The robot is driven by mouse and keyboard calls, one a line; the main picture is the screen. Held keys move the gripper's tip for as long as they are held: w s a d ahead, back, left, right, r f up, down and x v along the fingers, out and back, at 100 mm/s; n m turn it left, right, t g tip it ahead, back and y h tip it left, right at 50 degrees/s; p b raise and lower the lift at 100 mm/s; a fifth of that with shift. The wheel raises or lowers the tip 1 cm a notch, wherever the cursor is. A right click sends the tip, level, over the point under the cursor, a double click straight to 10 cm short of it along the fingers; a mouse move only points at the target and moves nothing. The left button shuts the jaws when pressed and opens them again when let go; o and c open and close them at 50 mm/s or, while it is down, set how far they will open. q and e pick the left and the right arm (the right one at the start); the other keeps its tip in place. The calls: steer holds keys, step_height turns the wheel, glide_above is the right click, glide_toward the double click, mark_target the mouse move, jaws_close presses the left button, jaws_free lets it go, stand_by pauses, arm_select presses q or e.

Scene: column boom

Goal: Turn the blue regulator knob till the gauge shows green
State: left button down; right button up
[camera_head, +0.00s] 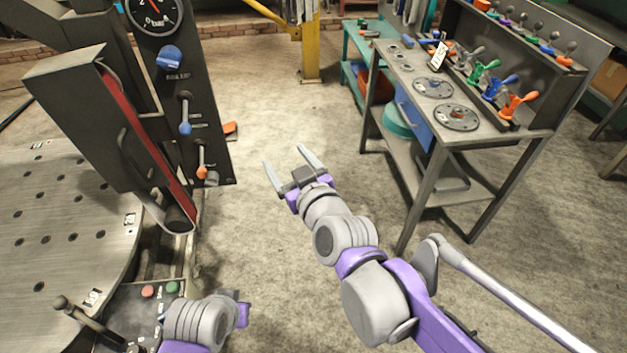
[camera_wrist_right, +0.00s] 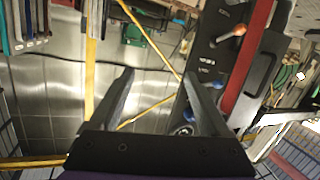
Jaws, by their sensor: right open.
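The blue regulator knob (camera_head: 169,57) sits on a dark upright panel (camera_head: 205,120) at the upper left, just below a round dial gauge (camera_head: 153,14) cut off by the top edge. The gauge has a red needle; I cannot make out a green zone. My right gripper (camera_head: 288,158) is open and empty, to the right of the panel and apart from it. In the right wrist view its fingers (camera_wrist_right: 157,78) are spread, and the blue knob (camera_wrist_right: 188,115) shows partly behind the right-hand finger. My left gripper (camera_head: 242,310) is low at the left, its fingers hidden.
Below the knob, the panel carries a blue-tipped lever (camera_head: 185,127) and an orange-tipped lever (camera_head: 202,172). A grey box with a red strip (camera_head: 130,125) juts out left of them. A workbench (camera_head: 520,145) stands at right. The floor between is clear.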

steer(key=s+d+f+g+h, duration=0.1)
steer(key=s+d+f, duration=0.1)
steer(key=d, duration=0.3)
steer(key=shift+f+m+g, duration=0.3)
steer(key=shift+f+m, duration=0.1)
steer(key=shift+f, duration=0.45)
steer(key=shift+d, duration=0.1)
steer(key=s+d+f+m+g+h+p, duration=0.1)
steer(key=s+d+f+m+g+h, duration=0.2)
steer(key=s+d+f, duration=0.4)
steer(key=s+d+f+m+g+h+p, duration=0.1)
steer(key=s+d+f+m+g+h, duration=0.2)
steer(key=s+d+f, duration=0.5)
steer(key=s+d+m+h, duration=0.1)
steer(key=s+d, duration=0.2)
steer(key=d, duration=0.4)
steer(key=shift+f+g, duration=0.3)
steer(key=shift+g, duration=0.1)
